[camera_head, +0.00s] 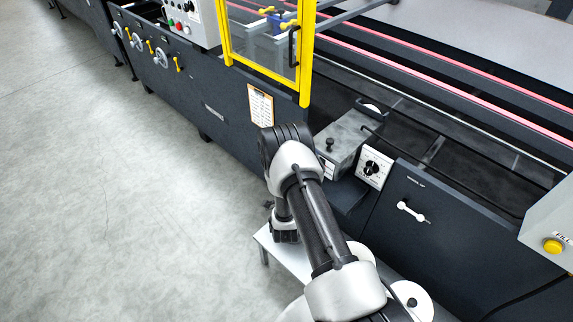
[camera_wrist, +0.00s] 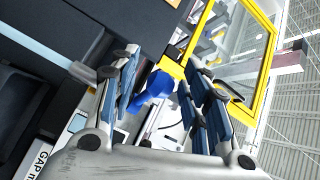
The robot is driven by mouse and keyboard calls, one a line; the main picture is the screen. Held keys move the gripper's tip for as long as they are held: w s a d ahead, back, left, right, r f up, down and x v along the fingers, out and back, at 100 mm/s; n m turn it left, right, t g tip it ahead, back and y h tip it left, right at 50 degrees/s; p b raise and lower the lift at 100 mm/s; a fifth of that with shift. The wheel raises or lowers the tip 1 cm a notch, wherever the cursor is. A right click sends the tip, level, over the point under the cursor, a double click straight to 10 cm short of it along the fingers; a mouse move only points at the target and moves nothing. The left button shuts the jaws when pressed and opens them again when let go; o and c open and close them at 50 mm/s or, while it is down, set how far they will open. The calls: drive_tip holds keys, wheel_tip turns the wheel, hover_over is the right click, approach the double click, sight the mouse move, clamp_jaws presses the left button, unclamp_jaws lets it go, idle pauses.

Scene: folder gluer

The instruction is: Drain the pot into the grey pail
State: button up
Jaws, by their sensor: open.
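A grey box-shaped unit (camera_head: 345,142) with a black knob on top sits on the folder gluer beside a dial; I cannot tell whether it is the pot. No grey pail can be made out in either view. My gripper (camera_wrist: 163,72) is open in the wrist view, its two blue-padded fingers apart. A blue piece (camera_wrist: 155,90) shows between the fingers; I cannot tell its distance, and no contact is clear. In the head view my arm's end is hidden behind my own links.
A yellow-framed guard (camera_head: 306,60) stands behind my arm and also shows in the wrist view (camera_wrist: 262,75). A white dial panel (camera_head: 373,168) and a white handle (camera_head: 412,211) are on the machine's front. The grey floor (camera_head: 110,190) at left is clear.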

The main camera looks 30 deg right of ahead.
drive_tip(key=shift+s+a, duration=0.1)
drive_tip(key=v, duration=1.2)
drive_tip(key=shift+c, duration=0.4)
